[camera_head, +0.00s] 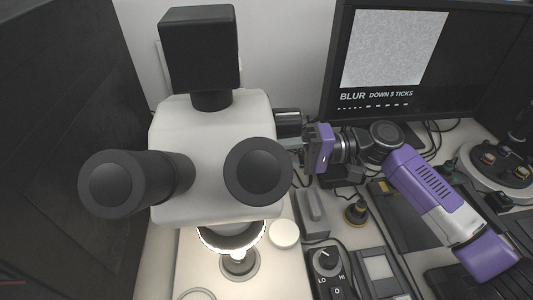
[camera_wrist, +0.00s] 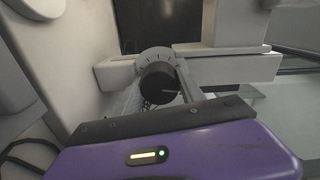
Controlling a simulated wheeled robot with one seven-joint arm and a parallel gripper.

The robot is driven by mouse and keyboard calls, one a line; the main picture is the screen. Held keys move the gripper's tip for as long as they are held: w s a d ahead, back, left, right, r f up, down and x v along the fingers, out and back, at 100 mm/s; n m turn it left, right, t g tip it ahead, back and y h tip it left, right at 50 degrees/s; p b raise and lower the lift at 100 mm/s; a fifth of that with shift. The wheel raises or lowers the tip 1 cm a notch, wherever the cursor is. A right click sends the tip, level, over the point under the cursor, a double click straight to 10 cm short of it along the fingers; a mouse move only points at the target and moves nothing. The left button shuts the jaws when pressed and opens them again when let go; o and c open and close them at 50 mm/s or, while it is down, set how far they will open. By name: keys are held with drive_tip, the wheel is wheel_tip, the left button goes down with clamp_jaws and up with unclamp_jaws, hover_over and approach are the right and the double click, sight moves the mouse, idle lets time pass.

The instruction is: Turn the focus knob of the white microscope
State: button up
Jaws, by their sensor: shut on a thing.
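The white microscope (camera_head: 212,120) stands left of centre in the head view, with black eyepieces toward me. Its focus knob (camera_wrist: 158,84) is black and round, with a light ticked ring behind it, in the wrist view. My gripper (camera_wrist: 168,72) is shut on the knob, with a pale finger on either side. In the head view my gripper (camera_head: 296,144) reaches in from the right to the microscope's right side. The fingers hide part of the knob there.
A monitor (camera_head: 395,55) at the back right shows a grey grainy picture and reads "BLUR DOWN 5 TICKS". A control box (camera_head: 327,264) with a LO–HI dial stands at the front. A dark panel (camera_head: 65,140) fills the left side. Several small items and cables lie at right.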

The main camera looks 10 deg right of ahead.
drive_tip(key=o, duration=1.4)
drive_tip(key=shift+c, duration=0.2)
drive_tip(key=d, duration=0.7)
drive_tip(key=shift+d+b, duration=0.35)
drive_tip(key=shift+d, duration=0.05)
